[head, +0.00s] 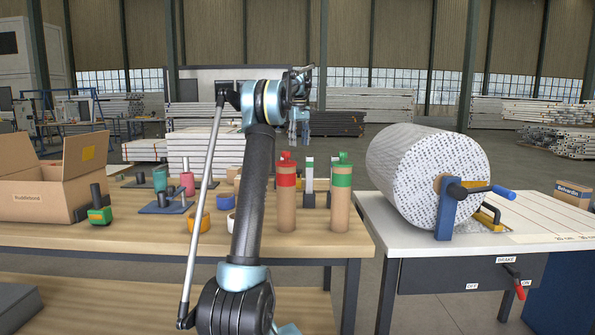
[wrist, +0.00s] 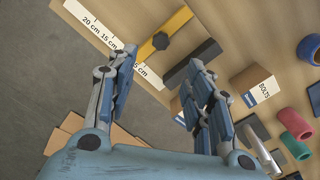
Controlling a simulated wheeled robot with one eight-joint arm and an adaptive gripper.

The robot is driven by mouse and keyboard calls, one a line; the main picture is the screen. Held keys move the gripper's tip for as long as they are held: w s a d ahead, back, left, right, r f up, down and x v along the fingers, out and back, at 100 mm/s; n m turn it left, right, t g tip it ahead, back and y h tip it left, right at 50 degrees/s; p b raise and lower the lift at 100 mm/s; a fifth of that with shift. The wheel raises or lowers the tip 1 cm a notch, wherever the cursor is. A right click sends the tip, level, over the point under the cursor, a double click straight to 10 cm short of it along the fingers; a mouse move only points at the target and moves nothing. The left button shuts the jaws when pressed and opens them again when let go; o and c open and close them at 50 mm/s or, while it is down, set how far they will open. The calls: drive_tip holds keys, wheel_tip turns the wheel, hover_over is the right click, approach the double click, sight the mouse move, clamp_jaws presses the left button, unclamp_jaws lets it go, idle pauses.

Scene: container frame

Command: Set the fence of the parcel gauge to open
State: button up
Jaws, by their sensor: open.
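In the wrist view, the parcel gauge shows as a white scale strip (wrist: 92,22) along the wooden table edge, marked 20 cm, 15 cm and 5 cm. A yellow bar with a black knob, which looks like its fence (wrist: 179,25), lies across the strip between the 15 cm and 5 cm marks. A dark grey block (wrist: 194,63) lies parallel to it, on the 5 cm side. My gripper (wrist: 160,60) is open and empty, its fingers apart and pointing toward the gauge. In the head view, my gripper (head: 300,125) is raised beyond the table; the gauge cannot be made out there.
In the wrist view, a BOLTS carton (wrist: 254,84), a blue ring (wrist: 310,48) and pink (wrist: 293,124) and green tubes stand right of the gauge. In the head view, two capped brown cylinders (head: 286,205) stand near the front edge, and an open cardboard box (head: 40,180) stands left.

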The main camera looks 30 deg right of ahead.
sight(299, 176)
wheel_tip(299, 176, down, 13)
drive_tip(key=shift+a+f, duration=0.1)
idle(0.4)
drive_tip(key=shift+c, duration=0.2)
clamp_jaws()
drive_tip(key=shift+s, duration=0.1)
